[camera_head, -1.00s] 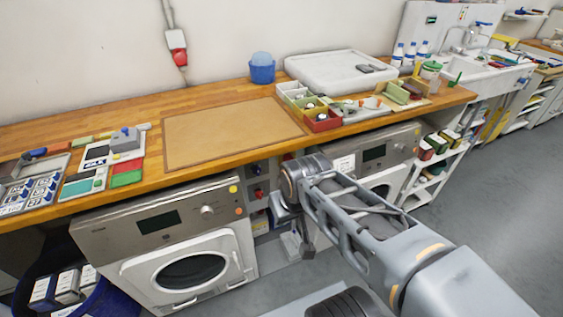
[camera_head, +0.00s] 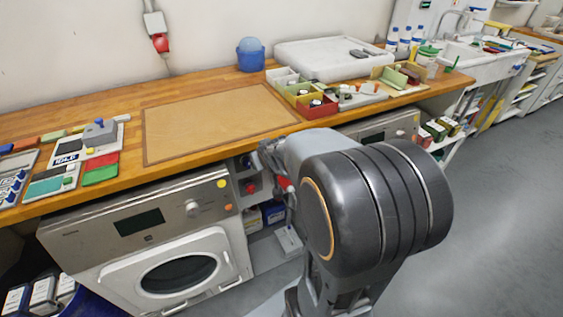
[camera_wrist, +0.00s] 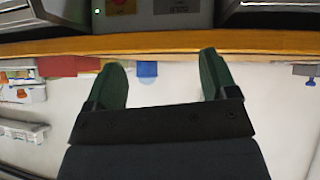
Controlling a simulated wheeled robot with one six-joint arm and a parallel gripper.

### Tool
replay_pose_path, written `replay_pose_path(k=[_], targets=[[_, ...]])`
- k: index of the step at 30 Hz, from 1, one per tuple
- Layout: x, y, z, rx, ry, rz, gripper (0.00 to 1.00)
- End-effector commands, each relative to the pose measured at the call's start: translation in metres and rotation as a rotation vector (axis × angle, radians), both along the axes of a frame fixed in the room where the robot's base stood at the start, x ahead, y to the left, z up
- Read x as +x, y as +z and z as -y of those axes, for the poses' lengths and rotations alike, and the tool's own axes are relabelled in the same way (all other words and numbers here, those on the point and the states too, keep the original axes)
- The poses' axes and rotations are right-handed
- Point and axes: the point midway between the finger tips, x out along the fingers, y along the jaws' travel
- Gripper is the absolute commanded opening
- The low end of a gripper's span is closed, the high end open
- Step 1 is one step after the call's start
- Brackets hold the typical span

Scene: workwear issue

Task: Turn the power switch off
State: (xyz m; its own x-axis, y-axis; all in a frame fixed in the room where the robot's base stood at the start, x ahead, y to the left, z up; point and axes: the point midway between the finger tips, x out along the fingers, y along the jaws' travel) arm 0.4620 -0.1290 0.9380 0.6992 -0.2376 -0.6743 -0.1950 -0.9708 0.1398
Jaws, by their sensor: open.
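A grey control panel sits under the worktop between the two washing machines in the head view, with a red knob (camera_head: 251,187) on it. In the wrist view, which is upside down, a red part on a yellow plate (camera_wrist: 121,10) shows at the top edge, cut off by the frame. I cannot tell the switch's position. My gripper (camera_wrist: 165,72) is open and empty, its two dark green fingers well apart and pointing towards the worktop edge. In the head view it is close to the panel, partly hidden by my arm.
The wooden worktop (camera_head: 215,89) overhangs the panel. A left washing machine (camera_head: 85,239) and a right one (camera_head: 400,125) flank it. A red plug-like fitting (camera_head: 160,43) hangs on the wall. Boxes stand below the panel. Open floor lies at the right.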

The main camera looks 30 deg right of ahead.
Motion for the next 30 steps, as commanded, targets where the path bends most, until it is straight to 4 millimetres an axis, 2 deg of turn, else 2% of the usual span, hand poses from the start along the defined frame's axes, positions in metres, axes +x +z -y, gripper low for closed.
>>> replay_pose_path(k=[1, 3, 6, 9, 12, 18, 22, 26, 30], targets=[[0.017, -0.038, 0.027, -0.017, -0.013, 0.062, 0.79], [0.037, -0.064, 0.057, -0.043, -0.005, 0.171, 0.79], [0.054, -0.1, 0.093, -0.057, 0.019, 0.317, 0.79], [0.059, -0.133, 0.121, -0.052, 0.044, 0.447, 0.79], [0.057, -0.16, 0.14, -0.036, 0.068, 0.557, 0.79], [0.046, -0.19, 0.16, -0.005, 0.1, 0.706, 0.79], [0.046, -0.197, 0.164, 0.005, 0.111, 0.748, 0.79], [0.06, -0.198, 0.167, 0.007, 0.115, 0.761, 0.79], [0.086, -0.197, 0.17, 0.007, 0.115, 0.761, 0.79]])
